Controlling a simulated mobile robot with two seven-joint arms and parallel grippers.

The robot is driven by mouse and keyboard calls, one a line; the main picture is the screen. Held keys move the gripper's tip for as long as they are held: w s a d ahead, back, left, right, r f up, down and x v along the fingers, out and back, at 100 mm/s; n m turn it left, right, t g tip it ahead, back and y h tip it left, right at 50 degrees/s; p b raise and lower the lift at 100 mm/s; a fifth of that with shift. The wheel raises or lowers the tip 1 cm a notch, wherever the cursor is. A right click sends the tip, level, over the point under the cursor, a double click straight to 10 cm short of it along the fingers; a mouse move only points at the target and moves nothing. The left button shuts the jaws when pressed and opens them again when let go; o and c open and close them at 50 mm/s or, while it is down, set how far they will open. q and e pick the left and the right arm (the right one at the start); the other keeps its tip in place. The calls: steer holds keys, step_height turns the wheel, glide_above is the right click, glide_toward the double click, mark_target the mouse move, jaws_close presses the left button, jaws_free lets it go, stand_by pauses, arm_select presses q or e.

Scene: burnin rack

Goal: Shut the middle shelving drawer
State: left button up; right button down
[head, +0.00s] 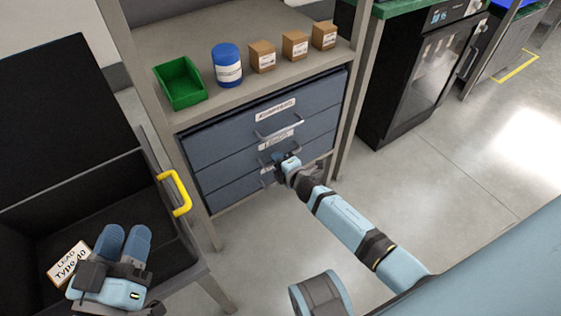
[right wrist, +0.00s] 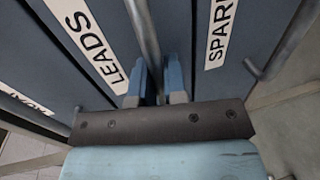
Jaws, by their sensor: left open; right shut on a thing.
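The blue-grey drawer unit has three stacked drawers under a shelf. The middle drawer (head: 222,167) bears a label that reads LEADS (right wrist: 92,45) in the right wrist view. Its bar handle (right wrist: 147,40) runs between my right gripper's fingers. My right gripper (head: 280,158) is shut on that handle, and its fingers (right wrist: 163,82) show in the right wrist view. The middle drawer's front looks about level with its neighbours; a small gap cannot be told. My left gripper (head: 125,232) is open and empty above the black case at left.
The top drawer (head: 222,140) and bottom drawer (head: 228,193) look shut. The shelf holds a green bin (head: 180,84), a blue jar (head: 227,65) and three small boxes (head: 295,45). The open black case (head: 95,185) has a yellow handle (head: 174,193). Floor at right is clear.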

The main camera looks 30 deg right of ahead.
steer(key=c, duration=1.4)
jaws_free()
steer(key=shift+w+r, duration=0.15)
steer(key=shift+w, duration=0.05)
steer(key=shift+o, duration=1)
arm_select(q)
steer(key=shift+w, duration=0.1)
steer(key=shift+t, duration=0.9)
steer(key=r+p, duration=0.2)
steer(key=r, duration=0.1)
steer(key=r+p, duration=0.1)
steer(key=shift+s+a+r, duration=0.25)
steer(key=shift+r, duration=0.05)
arm_select(e)
steer(key=v, duration=1.3)
steer(key=shift+s, duration=0.35)
